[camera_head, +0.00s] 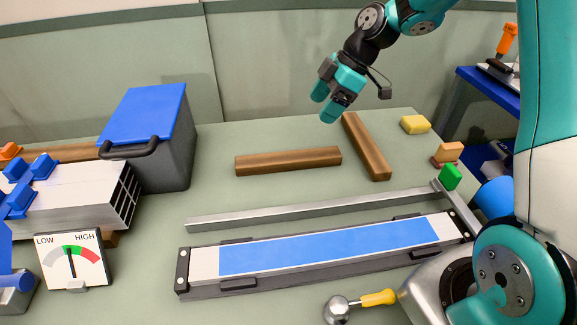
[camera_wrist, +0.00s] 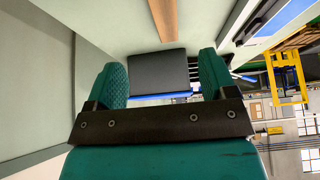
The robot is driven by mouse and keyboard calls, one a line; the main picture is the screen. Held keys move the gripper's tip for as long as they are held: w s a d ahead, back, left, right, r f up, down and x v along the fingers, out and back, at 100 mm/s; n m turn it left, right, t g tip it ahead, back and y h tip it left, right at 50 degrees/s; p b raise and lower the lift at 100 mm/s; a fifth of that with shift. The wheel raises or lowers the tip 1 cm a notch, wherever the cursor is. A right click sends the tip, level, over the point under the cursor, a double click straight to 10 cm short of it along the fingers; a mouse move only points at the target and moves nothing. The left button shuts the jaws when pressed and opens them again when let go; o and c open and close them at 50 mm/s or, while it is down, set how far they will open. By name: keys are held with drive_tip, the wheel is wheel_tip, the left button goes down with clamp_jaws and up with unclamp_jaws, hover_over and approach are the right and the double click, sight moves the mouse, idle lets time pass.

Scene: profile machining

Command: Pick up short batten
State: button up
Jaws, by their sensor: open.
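One batten (camera_head: 288,161) lies nearly crosswise in the middle. The other batten (camera_head: 366,146) lies slantwise to its right, its far end just below my gripper in the picture. I cannot tell for sure which is the short batten. My gripper (camera_head: 324,103) is open and empty, raised above the back of the bench and tilted toward the left. In the wrist view my gripper (camera_wrist: 162,82) shows both fingers apart, with a wooden batten (camera_wrist: 163,18) beyond them at the top.
A grey box with a blue lid (camera_head: 148,114) stands at the left. A metal bar (camera_head: 310,208) and a blue-white fixture (camera_head: 325,250) lie in front of the battens. A yellow block (camera_head: 415,124), a green block (camera_head: 450,177) and a dial gauge (camera_head: 72,262) also show.

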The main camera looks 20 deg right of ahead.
hover_over(289, 156)
drive_tip(key=d, duration=0.3)
wheel_tip(289, 156, down, 8)
drive_tip(key=shift+s+a+f+p, duration=0.1)
drive_tip(key=shift+f+p, duration=0.1)
drive_tip(key=shift+p, duration=0.1)
drive_tip(key=shift+s+p+x, duration=0.15)
drive_tip(key=shift+p+x, duration=0.05)
drive_tip(key=shift+x, duration=1.2)
drive_tip(key=shift+s+p+x, duration=0.15)
drive_tip(key=shift+p+x, duration=0.05)
drive_tip(key=shift+x, duration=1.2)
drive_tip(key=shift+c, duration=0.3)
drive_tip(key=shift+w, duration=0.1)
drive_tip(key=c, duration=1)
